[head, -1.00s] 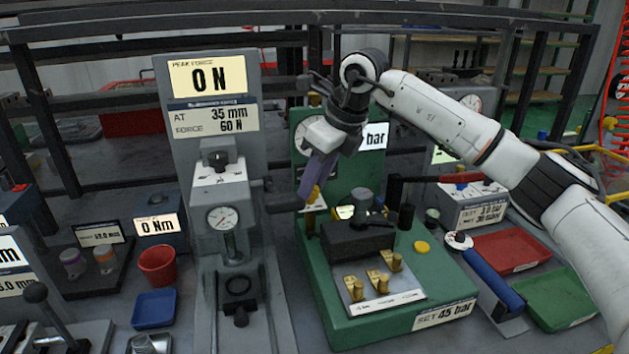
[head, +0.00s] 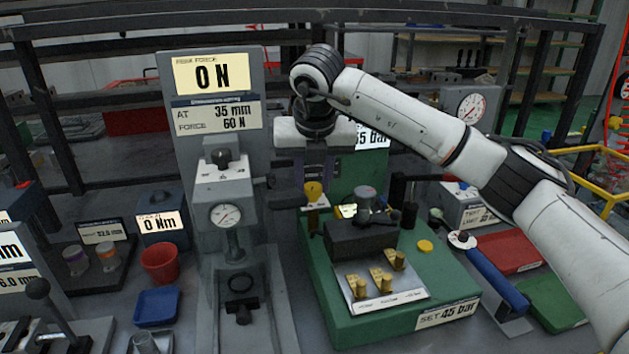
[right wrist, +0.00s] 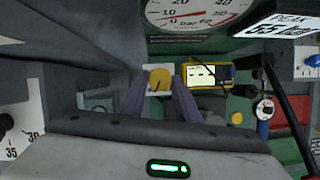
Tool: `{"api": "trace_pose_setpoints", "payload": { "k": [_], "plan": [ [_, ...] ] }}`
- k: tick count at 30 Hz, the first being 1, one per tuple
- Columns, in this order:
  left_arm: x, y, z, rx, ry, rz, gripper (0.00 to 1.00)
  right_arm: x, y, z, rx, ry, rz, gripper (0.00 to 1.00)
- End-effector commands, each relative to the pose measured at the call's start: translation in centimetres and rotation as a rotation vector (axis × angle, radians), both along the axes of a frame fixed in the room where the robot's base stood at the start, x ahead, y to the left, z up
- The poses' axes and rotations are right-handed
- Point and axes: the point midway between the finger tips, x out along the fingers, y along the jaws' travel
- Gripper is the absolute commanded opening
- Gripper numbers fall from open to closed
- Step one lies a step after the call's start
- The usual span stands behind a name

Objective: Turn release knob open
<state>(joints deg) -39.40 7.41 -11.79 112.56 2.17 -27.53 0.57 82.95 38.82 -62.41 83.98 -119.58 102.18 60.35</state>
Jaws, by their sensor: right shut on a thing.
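The release knob is a round yellow knob (head: 313,190) on a pale bracket at the back left of the green test stand (head: 452,290). In the right wrist view the knob (right wrist: 159,79) lies between the tips of my two purple fingers and bears a dark line. My right gripper (head: 314,183) comes down from above and is shut on the knob, one finger on each side. My left gripper is in neither view.
A grey force tester (head: 222,174) stands close on the left of my right gripper. A dark block (head: 361,238) with brass parts in front sits on the stand. A pressure gauge (right wrist: 190,16) and a peak display (right wrist: 290,22) are behind. Red (head: 510,250) and green trays lie right.

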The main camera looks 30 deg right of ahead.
Motion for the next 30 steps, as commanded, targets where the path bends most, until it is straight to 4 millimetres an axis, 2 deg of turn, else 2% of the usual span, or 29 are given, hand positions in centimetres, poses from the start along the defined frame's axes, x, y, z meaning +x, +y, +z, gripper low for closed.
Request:
{"api": "trace_pose_setpoints", "payload": {
  "k": [12,29,30],
  "plan": [
    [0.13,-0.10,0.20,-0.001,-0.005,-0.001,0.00,0.15,0.18,0.08,0.002,-0.002,-0.199,0.07],
    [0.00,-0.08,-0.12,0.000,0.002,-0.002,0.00,0.17,0.18,0.10,0.002,-0.002,-0.229,0.07],
    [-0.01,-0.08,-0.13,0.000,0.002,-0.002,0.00,0.17,0.18,0.10,0.002,-0.002,-0.229,0.32]
  ]
}}
